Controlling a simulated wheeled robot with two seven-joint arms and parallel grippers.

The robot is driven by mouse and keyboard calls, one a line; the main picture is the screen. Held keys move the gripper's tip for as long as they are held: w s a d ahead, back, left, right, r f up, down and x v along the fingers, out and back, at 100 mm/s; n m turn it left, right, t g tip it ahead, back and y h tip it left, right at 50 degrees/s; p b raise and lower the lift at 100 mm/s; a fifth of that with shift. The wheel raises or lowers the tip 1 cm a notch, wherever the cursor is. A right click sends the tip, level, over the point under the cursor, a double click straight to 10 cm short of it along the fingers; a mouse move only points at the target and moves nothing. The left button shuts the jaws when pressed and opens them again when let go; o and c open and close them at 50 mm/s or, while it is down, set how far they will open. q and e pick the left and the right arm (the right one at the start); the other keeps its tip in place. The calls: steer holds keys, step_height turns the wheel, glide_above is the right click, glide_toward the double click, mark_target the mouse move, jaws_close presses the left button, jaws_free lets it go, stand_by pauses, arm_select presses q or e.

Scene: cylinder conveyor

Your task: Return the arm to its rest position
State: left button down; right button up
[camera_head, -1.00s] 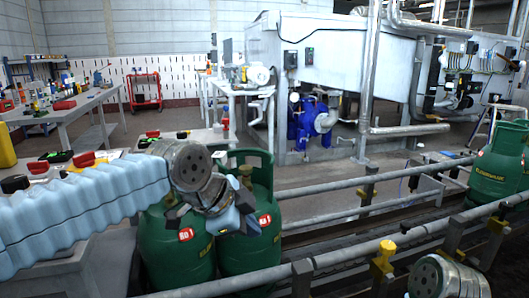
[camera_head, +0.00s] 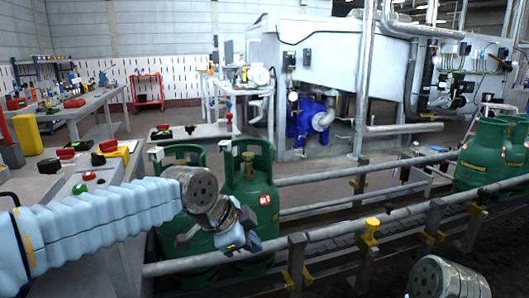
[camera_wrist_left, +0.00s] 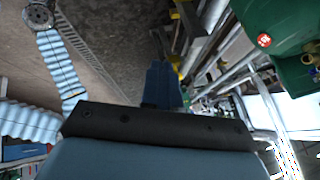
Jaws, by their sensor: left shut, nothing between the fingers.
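My left gripper (camera_head: 232,240) is at the end of the pale blue sleeved arm coming in from the left. It is shut and empty, in front of two green gas cylinders in the picture. The left cylinder (camera_head: 184,158) is partly hidden by my wrist; the right cylinder (camera_head: 262,190) has a red label. In the left wrist view the closed blue fingers (camera_wrist_left: 162,85) point away from the camera, and a green cylinder (camera_wrist_left: 270,22) shows at upper right. A round grey joint of my right arm shows at bottom right in the head view; the right gripper does not show.
Metal conveyor rails (camera_head: 340,230) with a yellow-topped post (camera_head: 370,228) run across the front right. More green cylinders (camera_head: 485,155) stand farther along at right. A grey worktable (camera_head: 75,185) with tools is at left, near my arm. Open floor lies behind the rails.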

arm_select(q)
steer(key=a+f+n+g, duration=0.25)
steer(key=f+n, duration=0.65)
steer(key=f, duration=2.1)
steer(key=s+a+f+n, duration=0.3)
steer(key=s+f+n, duration=0.1)
steer(key=s+f, duration=0.5)
steer(key=s+a+f+n+g+y, duration=0.1)
steer(key=s+a+f+n, duration=0.2)
steer(key=s+f, duration=0.6)
steer(key=n, duration=0.2)
steer(key=shift+a+n, duration=0.25)
steer(key=shift+n, duration=0.05)
steer(key=c, duration=1.8)
jaws_free()
